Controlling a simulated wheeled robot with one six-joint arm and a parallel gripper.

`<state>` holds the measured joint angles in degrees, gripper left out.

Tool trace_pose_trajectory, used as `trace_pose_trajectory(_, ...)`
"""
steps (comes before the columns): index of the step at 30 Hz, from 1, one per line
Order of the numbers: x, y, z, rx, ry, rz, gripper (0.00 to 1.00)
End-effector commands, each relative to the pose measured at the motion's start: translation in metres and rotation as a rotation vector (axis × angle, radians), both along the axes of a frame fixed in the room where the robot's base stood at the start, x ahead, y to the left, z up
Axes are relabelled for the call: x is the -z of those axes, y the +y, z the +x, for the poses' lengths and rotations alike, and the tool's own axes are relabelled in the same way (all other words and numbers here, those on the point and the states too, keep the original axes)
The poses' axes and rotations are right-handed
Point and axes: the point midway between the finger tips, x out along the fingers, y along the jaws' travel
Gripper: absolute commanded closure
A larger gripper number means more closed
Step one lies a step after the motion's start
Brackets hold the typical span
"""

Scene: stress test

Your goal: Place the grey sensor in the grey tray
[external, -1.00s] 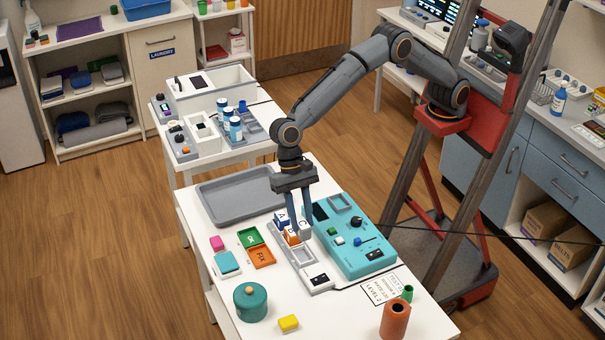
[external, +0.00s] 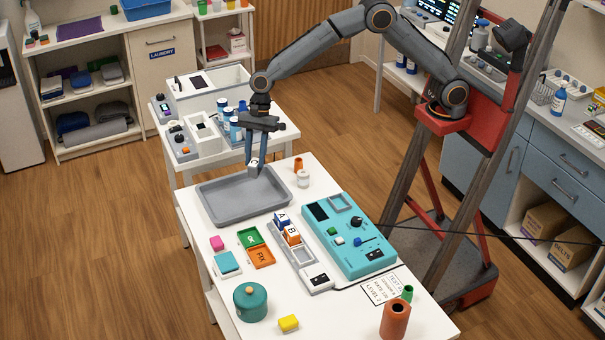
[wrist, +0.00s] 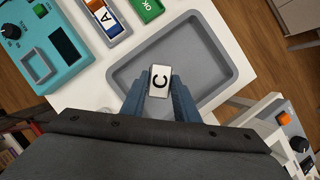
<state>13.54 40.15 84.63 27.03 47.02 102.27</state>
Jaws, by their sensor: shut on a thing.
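The grey sensor (external: 253,169), a pale block marked C, is held between the fingertips of my gripper (external: 254,165). In the wrist view the sensor (wrist: 159,81) sits between both blue fingers, its C facing the camera. The grey tray (external: 215,208) is a shallow empty rectangle at the back of the white table. My gripper holds the sensor above the tray's far part, apart from its floor as far as I can tell. In the wrist view the tray (wrist: 210,75) lies beyond and around the sensor.
A blue sensor A (external: 282,218) and an orange sensor B (external: 291,236) stand in a grey rack (external: 315,278) beside a teal tester (external: 348,238). A small white jar (external: 303,180) and an orange item (external: 298,164) stand right of the tray. Green (external: 250,237) and orange (external: 261,257) trays lie in front.

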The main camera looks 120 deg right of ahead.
Motion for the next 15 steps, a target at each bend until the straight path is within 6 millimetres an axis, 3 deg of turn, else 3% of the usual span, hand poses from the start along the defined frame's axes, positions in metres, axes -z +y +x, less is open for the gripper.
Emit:
trace_pose_trajectory(4,0.007,-0.014,-0.004,0.034,0.002,0.001,0.96)
trace_pose_trajectory(12,0.052,-0.014,-0.004,0.037,0.003,0.002,0.96)
trace_pose_trajectory(15,0.060,-0.015,-0.003,0.035,0.000,0.000,0.96)
